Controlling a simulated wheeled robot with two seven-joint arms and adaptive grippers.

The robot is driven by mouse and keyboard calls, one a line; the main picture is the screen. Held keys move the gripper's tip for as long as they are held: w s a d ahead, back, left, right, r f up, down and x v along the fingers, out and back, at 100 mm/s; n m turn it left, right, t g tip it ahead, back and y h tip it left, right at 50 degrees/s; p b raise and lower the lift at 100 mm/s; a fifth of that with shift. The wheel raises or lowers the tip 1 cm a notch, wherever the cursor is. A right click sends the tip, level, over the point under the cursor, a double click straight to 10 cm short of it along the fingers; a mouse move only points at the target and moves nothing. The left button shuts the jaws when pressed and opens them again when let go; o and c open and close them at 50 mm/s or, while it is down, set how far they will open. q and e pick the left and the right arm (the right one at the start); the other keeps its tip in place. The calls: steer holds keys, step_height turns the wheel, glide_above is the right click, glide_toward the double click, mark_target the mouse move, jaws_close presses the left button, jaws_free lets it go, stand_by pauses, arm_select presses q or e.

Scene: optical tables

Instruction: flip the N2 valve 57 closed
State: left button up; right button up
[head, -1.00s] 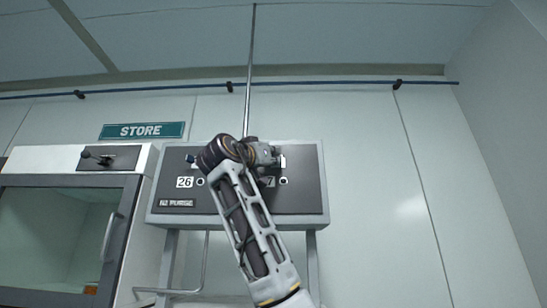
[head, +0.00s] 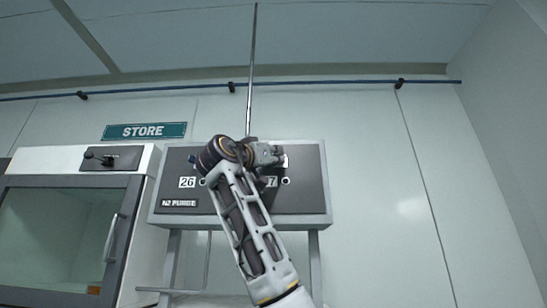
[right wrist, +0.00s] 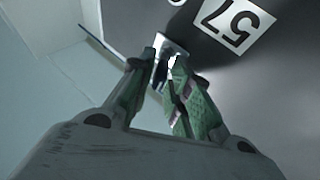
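The N2 purge panel (head: 308,203) is a dark-faced box on the wall. Its 57 label is partly hidden behind my right arm in the head view, with only the 7 (head: 271,181) showing. The label shows whole in the right wrist view (right wrist: 234,22). A bright metal valve handle (right wrist: 172,47) is beside that label. My right gripper (right wrist: 165,68) has its green fingertips on both sides of the handle, seemingly in contact with it. In the head view, the right gripper (head: 268,154) is at the panel and mostly hides valve 57. My left gripper is not in view.
The 26 label (head: 187,182) is at the panel's left, with a small dark lever tip above it. A STORE sign (head: 145,131) hangs over a glass-doored cabinet (head: 60,235) at left. A thin pipe (head: 251,70) rises above the panel. The wall right of the panel is clear.

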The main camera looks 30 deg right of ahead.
steer(key=shift+f, duration=0.1)
steer(key=v, duration=1.2)
stand_by(0.8)
